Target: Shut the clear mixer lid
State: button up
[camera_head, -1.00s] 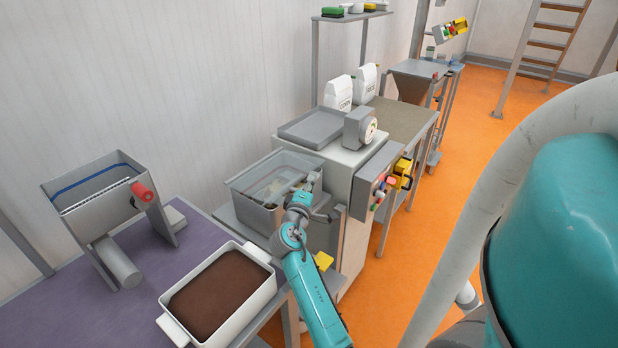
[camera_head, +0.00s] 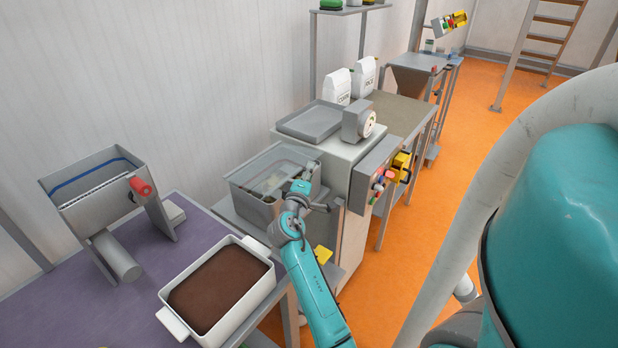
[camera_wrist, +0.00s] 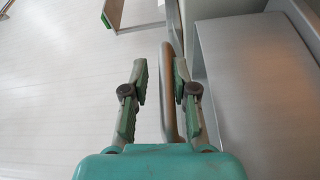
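The clear lid (camera_head: 262,178) lies over the grey mixer trough (camera_head: 247,203), beside the pale machine housing. It looks slightly tilted, but its exact angle is hard to tell. My gripper (camera_head: 312,168) is at the lid's right side, by the housing. In the wrist view my gripper (camera_wrist: 158,72) has its two fingers apart, with a grey-brown curved handle bar (camera_wrist: 167,110) between them. The bar is nearer the right finger, and a gap shows on the left. Contact cannot be told. My wrist hides part of the trough's right side.
A white tub of brown material (camera_head: 220,285) and a grey hopper with a red handle (camera_head: 100,195) stand on the purple table (camera_head: 50,300). A grey tray (camera_head: 308,120) and a dial unit (camera_head: 358,124) top the housing. A control panel (camera_head: 375,180) is at right. Orange floor (camera_head: 445,200) is open.

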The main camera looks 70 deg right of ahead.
notch_tip(320, 180, up, 8)
jog(key=shift+r, duration=0.2)
dwell(0.3)
jog(key=s+a+f, duration=0.1)
jog(key=a+f, duration=0.1)
jog(key=a, duration=1)
jog(key=shift+s, duration=0.3)
dwell(0.8)
jog(key=shift+a, duration=0.1)
